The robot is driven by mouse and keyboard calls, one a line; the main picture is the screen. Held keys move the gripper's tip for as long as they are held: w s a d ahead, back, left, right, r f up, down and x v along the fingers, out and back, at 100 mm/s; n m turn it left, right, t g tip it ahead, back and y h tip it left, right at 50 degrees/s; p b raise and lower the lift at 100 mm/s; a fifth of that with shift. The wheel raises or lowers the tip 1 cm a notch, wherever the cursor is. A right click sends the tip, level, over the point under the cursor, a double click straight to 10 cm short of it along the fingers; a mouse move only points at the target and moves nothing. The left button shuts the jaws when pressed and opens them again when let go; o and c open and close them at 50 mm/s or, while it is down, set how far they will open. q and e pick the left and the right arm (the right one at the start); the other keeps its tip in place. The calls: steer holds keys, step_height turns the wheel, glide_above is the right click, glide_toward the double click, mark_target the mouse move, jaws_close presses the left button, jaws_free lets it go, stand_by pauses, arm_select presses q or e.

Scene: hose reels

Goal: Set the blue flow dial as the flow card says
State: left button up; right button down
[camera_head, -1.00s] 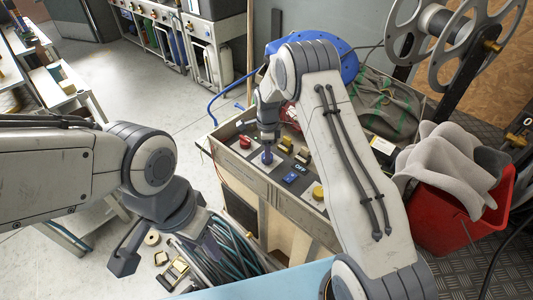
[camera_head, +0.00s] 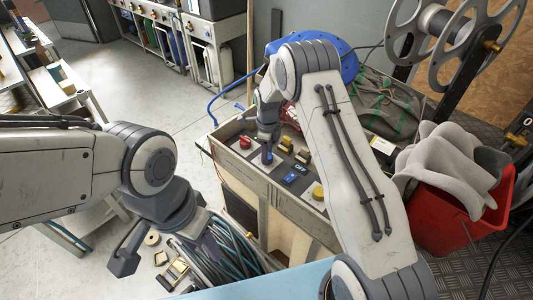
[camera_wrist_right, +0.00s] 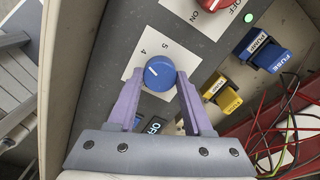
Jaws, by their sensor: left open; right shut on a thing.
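The blue flow dial (camera_wrist_right: 159,73) sits on a white plate (camera_wrist_right: 137,80) marked 4 and 5 in the right wrist view. Its white pointer line slants up and left, roughly toward the 4. My right gripper (camera_wrist_right: 159,84) has its purple fingers on either side of the dial and is shut on it. In the head view my right gripper (camera_head: 267,157) reaches down to the grey panel (camera_head: 240,152) and covers most of the dial. My left gripper (camera_head: 165,258) is open and empty at the lower left. I cannot make out a readable flow card.
A green light (camera_wrist_right: 249,18) is lit. A coiled hose (camera_head: 225,250) lies near my left gripper. A red bucket (camera_head: 440,225) stands right.

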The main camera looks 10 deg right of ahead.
steer(key=shift+s+f, duration=0.1)
steer(key=shift+s, duration=0.1)
steer(key=shift+c, duration=1.5)
jaws_free()
steer(key=shift+d, duration=0.1)
steer(key=shift+w, duration=0.1)
steer(key=shift+r, duration=0.3)
step_height(320, 180, up, 10)
steer(key=b, duration=0.1)
